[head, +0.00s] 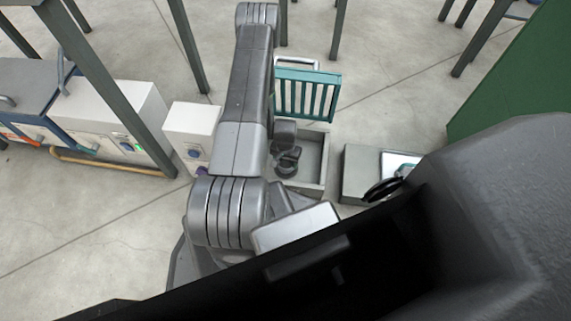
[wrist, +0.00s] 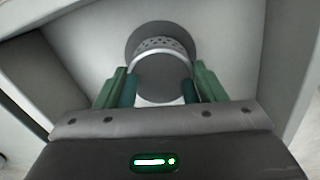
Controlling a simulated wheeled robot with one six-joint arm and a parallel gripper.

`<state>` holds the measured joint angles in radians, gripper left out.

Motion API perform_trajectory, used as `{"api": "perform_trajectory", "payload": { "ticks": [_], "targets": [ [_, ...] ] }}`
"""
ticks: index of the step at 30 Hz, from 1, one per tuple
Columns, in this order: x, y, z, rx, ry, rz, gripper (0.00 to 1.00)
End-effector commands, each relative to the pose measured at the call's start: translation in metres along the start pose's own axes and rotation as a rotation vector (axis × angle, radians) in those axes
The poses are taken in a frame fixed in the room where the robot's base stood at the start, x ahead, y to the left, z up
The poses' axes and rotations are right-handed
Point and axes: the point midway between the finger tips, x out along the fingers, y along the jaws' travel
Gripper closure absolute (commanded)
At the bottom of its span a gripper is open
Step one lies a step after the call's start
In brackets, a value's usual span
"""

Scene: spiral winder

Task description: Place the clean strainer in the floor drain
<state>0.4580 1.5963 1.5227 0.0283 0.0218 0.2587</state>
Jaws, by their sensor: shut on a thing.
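In the wrist view my gripper (wrist: 160,82) points down into a pale walled basin, its green fingers on either side of a round strainer (wrist: 161,43) with a silver rim and a row of small holes. The fingers are shut on it. A dark grey disc, the floor drain (wrist: 148,27), shows behind and around the strainer's far edge. I cannot tell whether the strainer is seated in it or just above it. In the head view my arm reaches to the basin (head: 312,188) and hides most of the gripper and strainer.
A teal slatted grate (head: 308,94) stands upright at the basin's far side. A grey box (head: 362,172) with a light tray and a dark ring is to the right. White cabinets (head: 190,132) stand to the left. Metal legs rise behind.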

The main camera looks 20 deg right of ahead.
Motion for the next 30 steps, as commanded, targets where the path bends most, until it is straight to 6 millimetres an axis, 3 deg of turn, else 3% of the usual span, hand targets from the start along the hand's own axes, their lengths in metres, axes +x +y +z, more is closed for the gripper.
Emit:
{"api": "perform_trajectory", "payload": {
  "ticks": [1,3,14,15,18,30],
  "targets": [
    [0.012,0.0002,0.0006,0.0,-0.001,0.0,0.61],
    [0.017,0.0,0.0001,0.0,0.0,0.0,0.61],
    [0.0203,0.0,0.0001,0.0,0.0,0.0,0.61],
    [0.0194,0.0,0.0001,0.0,0.0,0.0,0.32],
    [0.0187,0.0,0.0001,0.0,0.0,0.0,0.14],
    [0.012,0.0,0.0001,0.0,0.0,0.0,0.14]
  ]
}}
